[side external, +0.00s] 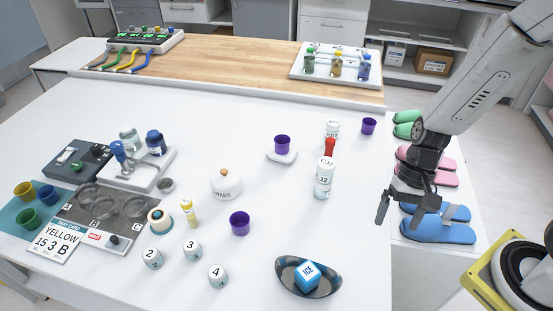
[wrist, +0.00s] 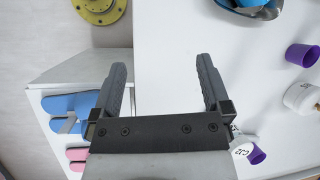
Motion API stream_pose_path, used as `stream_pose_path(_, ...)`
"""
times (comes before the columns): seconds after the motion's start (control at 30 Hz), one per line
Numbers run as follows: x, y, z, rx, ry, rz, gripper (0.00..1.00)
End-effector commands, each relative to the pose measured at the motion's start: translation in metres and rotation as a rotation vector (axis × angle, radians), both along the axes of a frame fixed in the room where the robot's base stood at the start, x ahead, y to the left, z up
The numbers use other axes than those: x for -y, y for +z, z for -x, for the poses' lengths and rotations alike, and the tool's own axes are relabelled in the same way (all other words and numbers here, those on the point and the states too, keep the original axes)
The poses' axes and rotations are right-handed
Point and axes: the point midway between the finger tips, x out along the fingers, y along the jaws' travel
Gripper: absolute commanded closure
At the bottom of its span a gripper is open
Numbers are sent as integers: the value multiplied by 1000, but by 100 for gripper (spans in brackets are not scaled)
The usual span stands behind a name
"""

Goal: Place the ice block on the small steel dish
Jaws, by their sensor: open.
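The ice block (side external: 312,271), a blue and white cube marked ICE, sits in a dark boat-shaped dish (side external: 284,267) at the front of the white table. In the wrist view, this dish (wrist: 238,12) is cut off by the top edge. A small round grey metal dish (side external: 166,186), apparently the small steel dish, lies to the left beside the white tray. My gripper (side external: 399,224) is open and empty, at the table's right edge, up and right of the ice block. Its two fingers (wrist: 162,68) stand wide apart in the wrist view.
A white C32 bottle (side external: 323,179) stands near my gripper. Slippers (side external: 438,229) lie beyond the right edge.

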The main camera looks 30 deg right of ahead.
Motion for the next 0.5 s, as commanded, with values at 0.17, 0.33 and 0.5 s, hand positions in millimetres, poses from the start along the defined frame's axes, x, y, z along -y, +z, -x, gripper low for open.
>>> stream_pose_path(0.17, 27, 20, -17, 227, 218, 162, 2)
stream_pose_path(0.33, 45, 42, -36, 421, 395, 289, 2)
stream_pose_path(0.5, 52, 57, -48, 541, 501, 360, 2)
